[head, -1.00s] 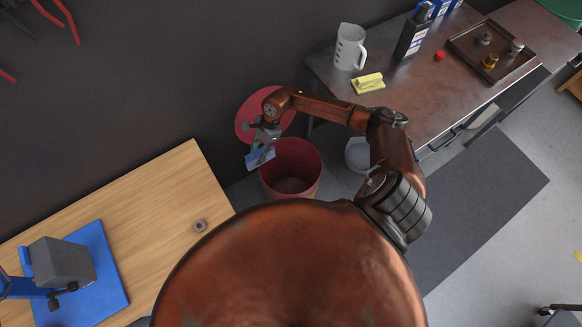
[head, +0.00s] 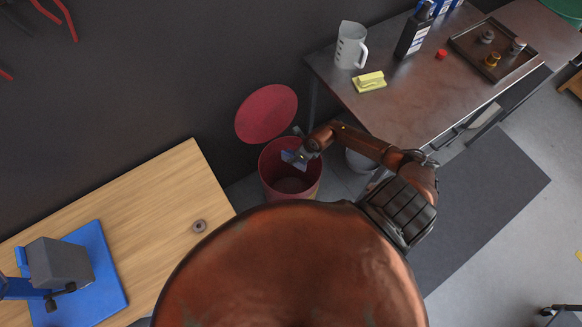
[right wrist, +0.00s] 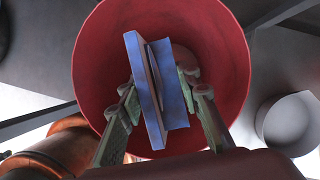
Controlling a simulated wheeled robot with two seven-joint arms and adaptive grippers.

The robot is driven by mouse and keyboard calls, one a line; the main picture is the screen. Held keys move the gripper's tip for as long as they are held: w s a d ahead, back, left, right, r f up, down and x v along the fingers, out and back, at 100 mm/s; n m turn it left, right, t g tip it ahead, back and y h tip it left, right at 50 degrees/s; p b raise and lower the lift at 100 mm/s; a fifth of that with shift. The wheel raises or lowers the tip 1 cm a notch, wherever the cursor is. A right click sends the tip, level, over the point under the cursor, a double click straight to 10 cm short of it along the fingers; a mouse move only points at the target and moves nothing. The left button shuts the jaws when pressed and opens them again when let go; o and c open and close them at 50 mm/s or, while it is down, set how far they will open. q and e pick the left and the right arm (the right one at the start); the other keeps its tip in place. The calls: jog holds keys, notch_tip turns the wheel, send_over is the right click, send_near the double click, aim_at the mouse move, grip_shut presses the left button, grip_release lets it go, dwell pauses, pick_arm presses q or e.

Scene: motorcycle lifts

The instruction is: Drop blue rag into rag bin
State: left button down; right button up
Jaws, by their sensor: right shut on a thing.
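The blue rag (head: 292,158) is a folded blue piece held in my right gripper (head: 303,156). In the right wrist view the rag (right wrist: 150,90) sits between the two fingers of the right gripper (right wrist: 160,100), which is shut on it. The rag bin (head: 268,187) is a red round bin, open at the top, with its red lid (head: 266,112) standing tilted back behind it. The rag is over the bin's mouth. In the right wrist view the bin's red inner wall (right wrist: 100,50) surrounds the rag. My left gripper is not in view.
A metal bench (head: 400,110) at the upper right carries a jug (head: 350,46), a yellow sponge (head: 369,81), a dark bottle (head: 414,32) and a tray (head: 480,72). A wooden bench (head: 150,205) with a vise stands left. A pale bucket (head: 360,161) is right of the bin.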

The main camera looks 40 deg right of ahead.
notch_tip(320, 180, down, 4)
jog(key=b, duration=0.3)
jog(key=shift+f, duration=0.25)
jog(key=o, duration=1.2)
jog(key=shift+r, duration=0.2)
jog(key=v, duration=1.1)
jog(key=shift+s+r, duration=0.2)
jog(key=shift+r, duration=0.1)
